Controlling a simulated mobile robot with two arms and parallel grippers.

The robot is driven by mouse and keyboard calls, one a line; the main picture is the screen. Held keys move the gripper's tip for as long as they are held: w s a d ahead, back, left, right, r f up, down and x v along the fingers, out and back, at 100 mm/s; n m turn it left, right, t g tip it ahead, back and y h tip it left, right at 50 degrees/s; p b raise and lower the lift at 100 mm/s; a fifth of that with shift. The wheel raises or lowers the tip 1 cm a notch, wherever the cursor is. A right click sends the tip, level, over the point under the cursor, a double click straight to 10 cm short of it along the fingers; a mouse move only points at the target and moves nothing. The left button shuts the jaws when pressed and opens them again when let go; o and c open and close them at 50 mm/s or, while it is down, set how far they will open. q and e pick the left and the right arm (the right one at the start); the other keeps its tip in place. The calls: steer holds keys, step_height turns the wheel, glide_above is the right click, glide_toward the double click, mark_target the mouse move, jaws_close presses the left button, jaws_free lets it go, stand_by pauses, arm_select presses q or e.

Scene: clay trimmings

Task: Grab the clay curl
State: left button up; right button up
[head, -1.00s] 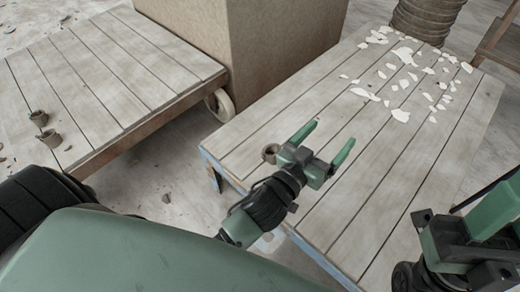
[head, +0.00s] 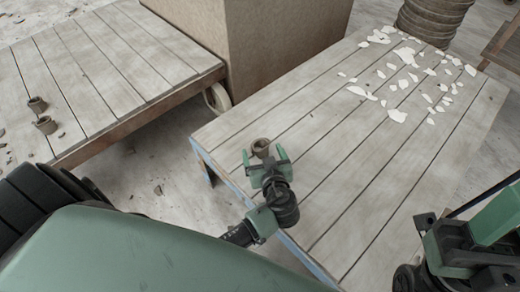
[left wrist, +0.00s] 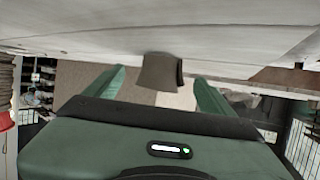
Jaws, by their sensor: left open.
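The clay curl (head: 261,146) is a small brown curled piece near the left edge of the plank table. My left gripper (head: 264,158) is open, with its two green fingers on either side of the curl in the head view. In the left wrist view the curl (left wrist: 158,72) shows between the two fingers (left wrist: 160,88), apart from both. My right gripper (head: 440,245) shows at the lower right, away from the curl; its fingertips are not clear.
White flakes (head: 397,115) lie scattered over the far part of the plank table (head: 340,140). Two brown curls (head: 45,125) lie on a wheeled plank cart (head: 110,80) at the left. A large brown box (head: 285,45) stands behind, and a stacked ribbed column (head: 428,20) stands at the back.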

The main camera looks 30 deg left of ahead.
mark_target(262, 153)
arm_select(q)
steer(key=x, duration=0.3)
steer(key=shift+w+a+f+b, duration=0.1)
steer(key=shift+f+b, duration=0.1)
steer(key=shift+b, duration=0.15)
steer(key=c, duration=1.5)
steer(key=shift+r, duration=0.1)
steer(key=shift+c, duration=0.2)
